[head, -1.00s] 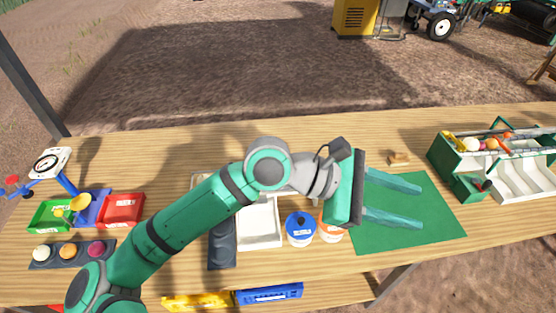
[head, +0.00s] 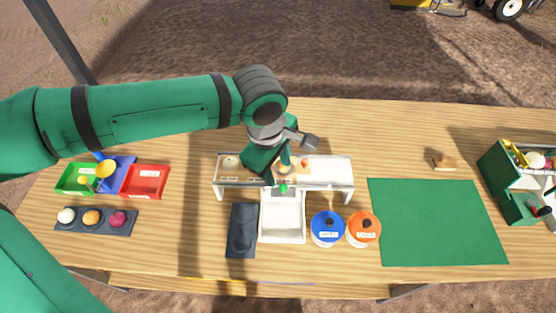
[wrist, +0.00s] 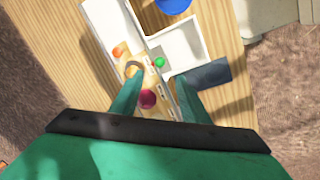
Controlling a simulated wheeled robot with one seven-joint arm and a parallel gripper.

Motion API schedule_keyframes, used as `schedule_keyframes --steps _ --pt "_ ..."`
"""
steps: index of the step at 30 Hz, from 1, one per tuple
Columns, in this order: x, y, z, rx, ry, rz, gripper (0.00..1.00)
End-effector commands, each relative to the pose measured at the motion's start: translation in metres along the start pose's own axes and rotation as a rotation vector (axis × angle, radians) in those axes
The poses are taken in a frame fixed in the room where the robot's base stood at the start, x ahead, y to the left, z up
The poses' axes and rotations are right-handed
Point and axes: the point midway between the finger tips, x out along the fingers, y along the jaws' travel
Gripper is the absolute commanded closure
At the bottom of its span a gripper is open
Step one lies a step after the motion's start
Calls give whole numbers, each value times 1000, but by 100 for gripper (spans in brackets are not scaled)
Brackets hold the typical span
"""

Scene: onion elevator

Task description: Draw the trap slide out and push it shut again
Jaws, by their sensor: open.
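A long white trough (head: 333,173) with a tan floor stands at the middle of the table, with onions in it. A small green knob (head: 284,188) sits at its front edge, above the white tray (head: 283,220). The knob also shows in the wrist view (wrist: 159,62); I take it for the trap slide's handle, but the slide itself is not clearly visible. My gripper (head: 283,174) is open and points down over the trough, close to the knob. In the wrist view its fingers (wrist: 158,82) straddle part of the trough, with a red onion (wrist: 148,98) between them.
A dark tray (head: 241,231) lies left of the white tray. Jars with a blue lid (head: 327,224) and an orange lid (head: 363,226) stand close on the right. A clear green mat (head: 437,222) lies beyond them. Red (head: 146,181) and green bins (head: 76,178) stand at left.

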Motion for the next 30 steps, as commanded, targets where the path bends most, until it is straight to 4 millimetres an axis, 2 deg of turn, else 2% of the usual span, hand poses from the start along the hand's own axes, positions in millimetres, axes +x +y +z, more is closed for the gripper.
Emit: schedule_keyframes --steps 5,15,21,30 --pt "14 0 0 2 1 -2 59" --pt "69 0 2 3 -3 -1 59" --pt "95 0 1 1 -2 -1 59" --pt "107 0 0 0 0 -1 59"
